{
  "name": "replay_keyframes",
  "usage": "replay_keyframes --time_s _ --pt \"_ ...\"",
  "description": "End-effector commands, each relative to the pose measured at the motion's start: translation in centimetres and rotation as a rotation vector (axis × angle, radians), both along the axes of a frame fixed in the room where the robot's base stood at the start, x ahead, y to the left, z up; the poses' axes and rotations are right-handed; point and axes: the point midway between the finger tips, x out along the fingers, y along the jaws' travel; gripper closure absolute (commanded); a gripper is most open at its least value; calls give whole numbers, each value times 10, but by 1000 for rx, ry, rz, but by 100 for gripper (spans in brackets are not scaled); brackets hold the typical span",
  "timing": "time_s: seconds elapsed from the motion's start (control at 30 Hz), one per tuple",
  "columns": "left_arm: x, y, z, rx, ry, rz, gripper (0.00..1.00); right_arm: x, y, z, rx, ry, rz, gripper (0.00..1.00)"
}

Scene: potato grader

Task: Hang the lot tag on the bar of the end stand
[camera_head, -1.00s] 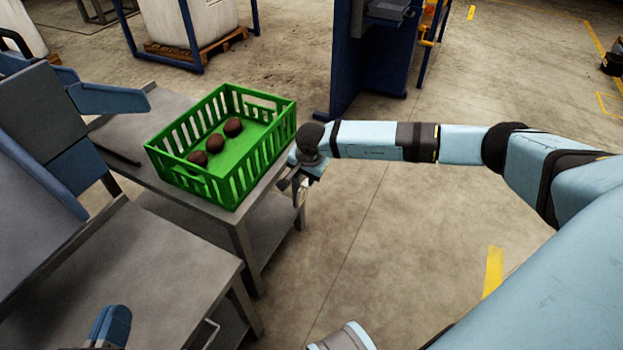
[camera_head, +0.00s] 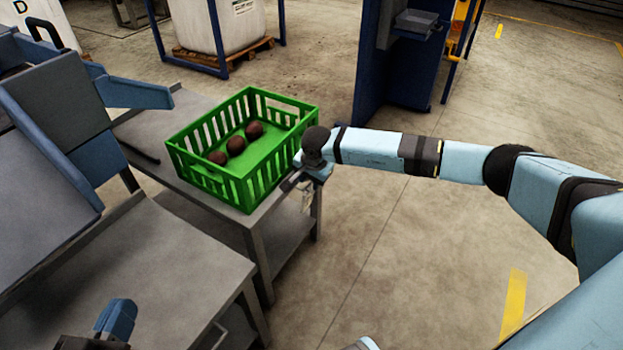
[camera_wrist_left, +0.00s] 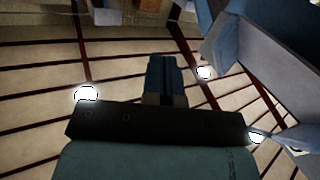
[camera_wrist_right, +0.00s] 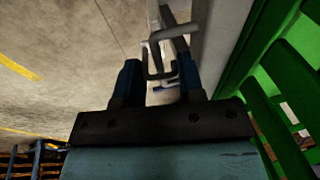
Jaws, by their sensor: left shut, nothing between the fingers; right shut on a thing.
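My right gripper (camera_head: 306,186) is at the right edge of the end stand, a grey metal table (camera_head: 262,222) that bears the green crate. In the right wrist view its two blue fingers (camera_wrist_right: 160,82) are closed on a thin, pale grey bent piece (camera_wrist_right: 160,62). This is probably part of the lot tag, but the tag's face is not clearly visible. A grey bar (camera_wrist_right: 172,28) runs just beyond the fingers; I cannot tell whether the held piece touches it. My left gripper (camera_head: 118,318) is shut and empty above the near grey table, and also shows in the left wrist view (camera_wrist_left: 164,75).
The green slatted crate (camera_head: 232,190) holds several brown potatoes (camera_head: 236,146) and stands close to my right gripper. A near grey table (camera_head: 170,290) and a blue-grey machine (camera_head: 60,120) stand at left. Open floor (camera_head: 400,270) lies right of the tables.

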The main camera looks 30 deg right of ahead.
Motion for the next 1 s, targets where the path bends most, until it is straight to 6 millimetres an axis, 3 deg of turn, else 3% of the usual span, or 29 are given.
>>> replay_keyframes --time_s 0.17,0.2,0.3,0.33,0.77,1.0 --pt "-1 0 -3 5 4 -2 100 0 0 0 0 0 0 100" --pt "-1 0 -3 5 6 -2 100 0 0 0 0 0 0 60" --pt "-1 0 -5 5 11 -1 100 0 0 0 1 -1 0 37" --pt "-1 0 -6 4 13 -1 100 0 0 0 1 -1 0 34" --pt "0 -2 -4 -9 21 4 100 1 1 5 3 -6 1 34" --pt "-6 -4 5 -44 79 0 100 -7 2 46 3 -8 2 34"
